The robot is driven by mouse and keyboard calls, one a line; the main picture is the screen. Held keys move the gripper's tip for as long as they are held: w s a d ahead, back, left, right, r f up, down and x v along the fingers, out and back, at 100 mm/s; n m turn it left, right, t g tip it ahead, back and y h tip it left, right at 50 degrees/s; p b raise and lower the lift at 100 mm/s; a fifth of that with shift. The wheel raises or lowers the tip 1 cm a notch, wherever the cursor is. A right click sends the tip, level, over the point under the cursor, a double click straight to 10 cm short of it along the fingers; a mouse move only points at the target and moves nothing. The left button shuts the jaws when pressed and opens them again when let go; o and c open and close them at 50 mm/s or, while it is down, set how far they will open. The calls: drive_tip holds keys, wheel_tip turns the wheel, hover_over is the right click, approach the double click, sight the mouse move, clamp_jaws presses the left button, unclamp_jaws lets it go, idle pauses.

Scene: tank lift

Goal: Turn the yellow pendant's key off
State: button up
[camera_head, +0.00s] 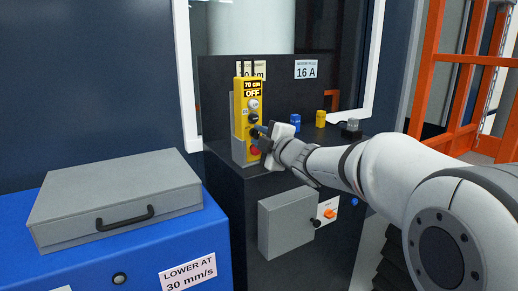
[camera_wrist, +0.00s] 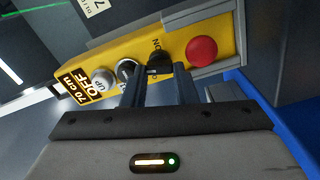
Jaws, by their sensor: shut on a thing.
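The yellow pendant (camera_head: 239,118) stands upright in a grey holder on a dark cabinet; it also fills the upper middle of the wrist view (camera_wrist: 222,20). Its display (camera_wrist: 78,88) reads 70 cm and OFF. The black key (camera_wrist: 158,62) is between the red button (camera_wrist: 201,50) and the white and black UP/DOWN buttons, with an ON label beside it. My gripper (camera_wrist: 157,80) is shut on the key, one finger on each side. In the head view my gripper (camera_head: 262,131) reaches the pendant from the right and hides part of its front.
A blue cap (camera_head: 295,120), a yellow cap (camera_head: 320,118) and a dark fitting (camera_head: 351,128) stand on the cabinet right of the pendant. A grey box (camera_head: 285,222) and an orange switch (camera_head: 330,213) are on its front. A grey case (camera_head: 115,190) lies on a blue chest at left.

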drive_tip(key=shift+f+n+b, duration=0.1)
drive_tip(key=shift+n+b, duration=1)
drive_tip(key=shift+n, duration=0.3)
